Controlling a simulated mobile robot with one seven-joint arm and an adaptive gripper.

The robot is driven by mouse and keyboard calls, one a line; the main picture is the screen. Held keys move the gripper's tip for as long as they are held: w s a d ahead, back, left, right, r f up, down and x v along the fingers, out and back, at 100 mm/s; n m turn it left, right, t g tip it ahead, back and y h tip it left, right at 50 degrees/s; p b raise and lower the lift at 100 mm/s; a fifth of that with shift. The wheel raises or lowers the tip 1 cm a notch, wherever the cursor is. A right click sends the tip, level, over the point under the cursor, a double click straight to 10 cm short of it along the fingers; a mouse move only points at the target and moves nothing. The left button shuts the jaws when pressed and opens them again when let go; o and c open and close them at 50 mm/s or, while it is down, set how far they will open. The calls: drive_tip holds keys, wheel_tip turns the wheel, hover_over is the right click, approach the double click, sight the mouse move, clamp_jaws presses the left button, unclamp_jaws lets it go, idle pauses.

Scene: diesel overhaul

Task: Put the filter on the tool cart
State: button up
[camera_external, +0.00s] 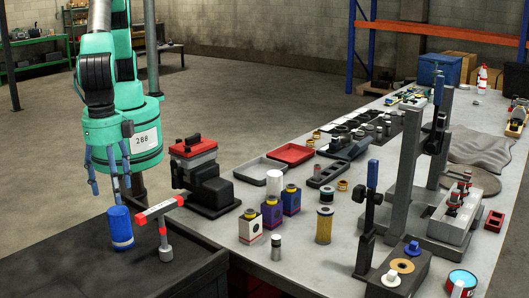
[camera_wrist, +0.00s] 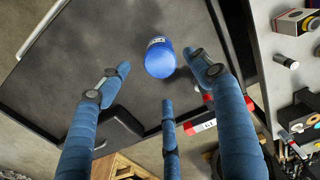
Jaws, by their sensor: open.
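A blue cylindrical filter (camera_external: 120,228) with a pale band stands upright on the black top of the tool cart (camera_external: 65,262) at the lower left. In the wrist view the filter (camera_wrist: 160,60) shows between and beyond my fingertips, with the black cart top (camera_wrist: 60,65) under it. My gripper (camera_external: 108,178) is blue and three-fingered. It is spread open and empty, pointing down above the filter with a visible gap. I see no finger touching the filter.
A red-and-white T-shaped tool (camera_external: 160,212) stands on the cart just right of the filter. The grey workbench (camera_external: 290,262) to the right holds boxed parts, a tan cylinder (camera_external: 324,225), trays and a grey press frame (camera_external: 405,180). The cart's left part is clear.

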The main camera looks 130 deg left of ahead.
idle(0.3)
drive_tip(key=s+a+r+t, duration=0.1)
drive_tip(key=s+a+r, duration=0.2)
drive_tip(key=a+r, duration=0.6)
drive_tip(key=s+a+r+m+t, duration=0.1)
drive_tip(key=s+a+r, duration=0.3)
drive_tip(key=a+r, duration=0.55)
drive_tip(key=s+a+r, duration=0.3)
drive_tip(key=a+r, duration=0.6)
drive_tip(key=a, duration=0.1)
drive_tip(key=s+a+r+t, duration=0.2)
drive_tip(key=s+a+r, duration=0.3)
drive_tip(key=s+a, duration=0.6)
drive_tip(key=s+a+f, duration=0.1)
drive_tip(key=s+a, duration=0.2)
drive_tip(key=s, duration=0.5)
drive_tip(key=s+a+f+m+t, duration=0.1)
drive_tip(key=s+a, duration=0.3)
drive_tip(key=s, duration=0.4)
drive_tip(key=shift+s+a+f+t, duration=0.2)
drive_tip(key=shift+s+a+t, duration=0.1)
drive_tip(key=shift+s, duration=0.1)
wheel_tip(320, 180, down, 15)
drive_tip(key=b, duration=1.5)
